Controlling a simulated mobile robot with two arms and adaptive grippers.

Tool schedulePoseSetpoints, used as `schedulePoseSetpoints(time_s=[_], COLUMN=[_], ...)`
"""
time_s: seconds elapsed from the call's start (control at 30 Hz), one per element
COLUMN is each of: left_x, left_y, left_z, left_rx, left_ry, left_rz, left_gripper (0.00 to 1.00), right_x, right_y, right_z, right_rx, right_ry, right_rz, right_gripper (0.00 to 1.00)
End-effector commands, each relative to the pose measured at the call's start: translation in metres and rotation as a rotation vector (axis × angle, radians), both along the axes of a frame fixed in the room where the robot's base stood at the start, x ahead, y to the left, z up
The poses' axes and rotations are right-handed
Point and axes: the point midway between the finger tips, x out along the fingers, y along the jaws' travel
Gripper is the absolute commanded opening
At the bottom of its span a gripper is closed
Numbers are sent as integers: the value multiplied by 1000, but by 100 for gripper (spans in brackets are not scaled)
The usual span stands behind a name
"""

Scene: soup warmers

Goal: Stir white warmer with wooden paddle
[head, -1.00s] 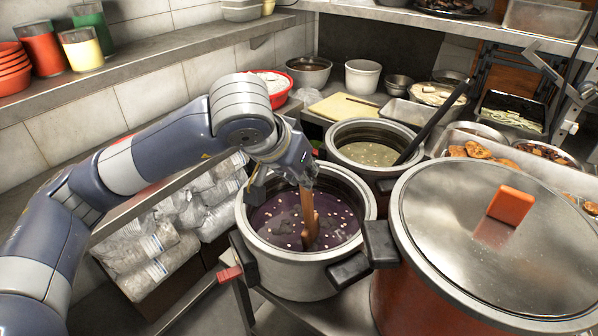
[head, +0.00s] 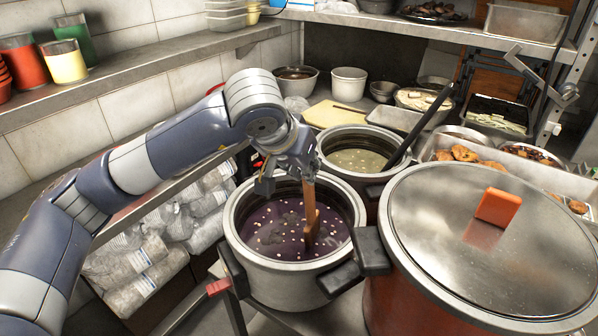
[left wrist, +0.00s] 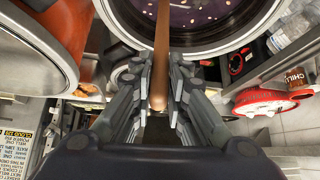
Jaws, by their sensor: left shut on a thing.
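The white warmer (head: 290,279) is a pale round pot with black handles, full of purple soup with pale bits. My left gripper (head: 296,172) is above its back rim, shut on the upper part of the wooden paddle (head: 310,212). The paddle stands nearly upright, its lower end dipping into the soup right of the middle; the submerged tip is hidden. In the left wrist view the paddle's handle (left wrist: 161,50) runs between the fingers, with the warmer's rim (left wrist: 205,50) beyond. My right gripper is not in view.
A red warmer with a metal lid (head: 440,250) stands close on the right. Another pot (head: 360,158) with greenish soup and a dark ladle (head: 425,125) is behind. Wrapped cups (head: 140,265) fill a lower shelf at left. A wall shelf (head: 120,75) runs above my left arm.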

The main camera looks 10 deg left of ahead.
Motion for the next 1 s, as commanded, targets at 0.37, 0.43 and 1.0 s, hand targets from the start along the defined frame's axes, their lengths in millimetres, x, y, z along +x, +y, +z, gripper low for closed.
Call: schedulePoseSetpoints(time_s=[0.37, 0.43, 1.0], left_x=[4, 6, 28], left_y=[-1, -2, -11], left_z=[1, 1, -3], left_rx=[0, -1, 0], left_ry=[-2, -3, -1], left_rz=[1, 1, 0], left_gripper=[0, 0, 0], right_x=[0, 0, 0], right_y=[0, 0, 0], right_z=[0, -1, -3], right_rx=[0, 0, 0], right_ry=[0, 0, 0], right_rz=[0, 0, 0], right_gripper=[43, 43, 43])
